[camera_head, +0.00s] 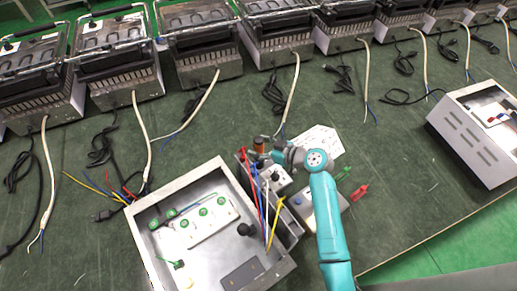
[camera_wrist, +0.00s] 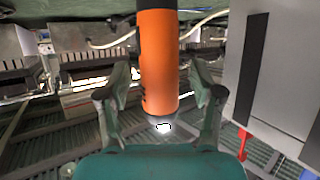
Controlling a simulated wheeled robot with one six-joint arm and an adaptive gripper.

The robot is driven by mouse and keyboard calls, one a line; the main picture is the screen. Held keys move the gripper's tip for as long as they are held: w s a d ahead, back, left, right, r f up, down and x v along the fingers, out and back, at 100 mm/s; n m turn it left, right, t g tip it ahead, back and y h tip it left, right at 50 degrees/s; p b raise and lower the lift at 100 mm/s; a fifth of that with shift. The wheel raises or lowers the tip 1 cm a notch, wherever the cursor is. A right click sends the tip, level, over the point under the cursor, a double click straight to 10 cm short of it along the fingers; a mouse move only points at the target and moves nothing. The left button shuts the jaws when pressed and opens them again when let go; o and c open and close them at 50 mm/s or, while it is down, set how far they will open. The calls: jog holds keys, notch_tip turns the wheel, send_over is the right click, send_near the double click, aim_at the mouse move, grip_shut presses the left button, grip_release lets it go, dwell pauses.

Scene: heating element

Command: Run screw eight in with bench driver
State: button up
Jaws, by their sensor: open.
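The bench driver is an orange and black cylinder (camera_wrist: 158,62) in the wrist view, and a small orange shape (camera_head: 259,145) in the head view. My gripper (camera_wrist: 160,78) is open, with one finger on each side of the orange body and visible gaps between. In the head view my gripper (camera_head: 270,152) is beside the driver, above the grey control box. An open metal housing (camera_head: 148,232) holds a white strip (camera_head: 198,228) with several green round parts. I cannot tell which is screw eight. The driver's tip is not clear.
Red, blue, white and yellow wires (camera_head: 262,200) rise beside the housing's right wall. Several heating units (camera_head: 200,50) line the back with loose cables.

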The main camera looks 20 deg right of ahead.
jog(key=shift+w+a+f, duration=0.1)
jog(key=shift+w+a, duration=0.1)
jog(key=shift+w, duration=0.05)
grip_shut()
